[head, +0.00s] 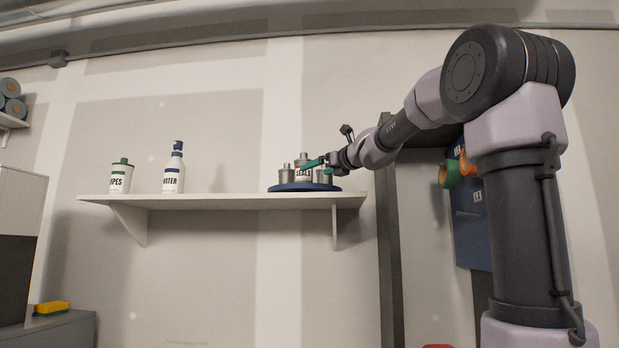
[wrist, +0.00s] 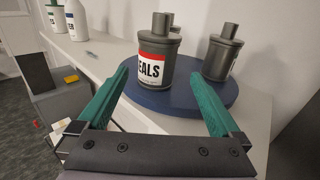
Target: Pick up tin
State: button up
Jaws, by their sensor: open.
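The tin, a grey metal can with a narrow neck and a red and white label ending in "EALS" (wrist: 152,72), stands upright on a round blue turntable (wrist: 190,103). In the head view the labelled tin (head: 303,174) is partly hidden among other grey tins and my gripper. My gripper (wrist: 160,76) is open, its two green fingers pointing toward the tin. In the wrist view the tin shows between the fingertips, nearer the left one. I cannot tell whether the fingertips reach past its front. In the head view my gripper (head: 313,162) is at the turntable from the right.
The white wall shelf (head: 230,201) carries a wipes canister (head: 120,178) and a white bottle (head: 173,173) far left. The shelf between bottle and turntable is mostly clear.

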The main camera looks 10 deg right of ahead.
aim_at(311, 172)
jog(key=x, duration=0.5)
jog(key=shift+d+r, duration=0.1)
jog(key=shift+a+x, duration=0.15)
jog(key=shift+x, duration=1.35)
jog(key=shift+a+x, duration=0.15)
jog(key=shift+x, duration=1.35)
jog(key=shift+s+r, duration=0.15)
jog(key=shift+r, duration=0.05)
grip_shut()
